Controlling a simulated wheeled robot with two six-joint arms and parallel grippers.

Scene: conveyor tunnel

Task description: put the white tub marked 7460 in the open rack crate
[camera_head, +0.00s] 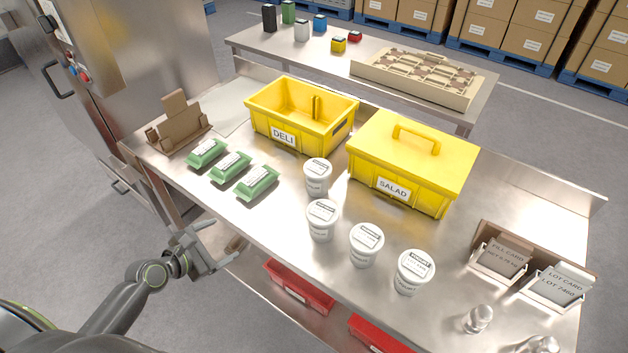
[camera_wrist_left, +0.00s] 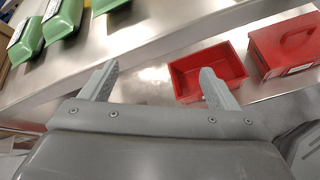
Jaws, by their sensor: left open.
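Several white tubs with labelled lids stand upright on the steel table: one by the yellow crates (camera_head: 317,187), one in front of it (camera_head: 321,230), one further right (camera_head: 364,255) and one rightmost (camera_head: 408,284). Their lot numbers are too small to read surely. An open red crate (camera_head: 322,305) sits on the shelf below; it also shows in the left wrist view (camera_wrist_left: 188,97). An open yellow crate marked DELI (camera_head: 330,147) stands on the table. My left gripper (camera_head: 228,257) is open and empty off the table's front edge, apart from the tubs. My right gripper is not seen.
A lidded yellow SALAD crate (camera_head: 405,165) stands behind the tubs. Green packs (camera_head: 230,166) lie left. A lidded red crate (camera_wrist_left: 290,45) is right of the open one. The card holder (camera_head: 552,290) shows LOT 7460. Shiny metal pieces (camera_head: 478,319) stand at the front right.

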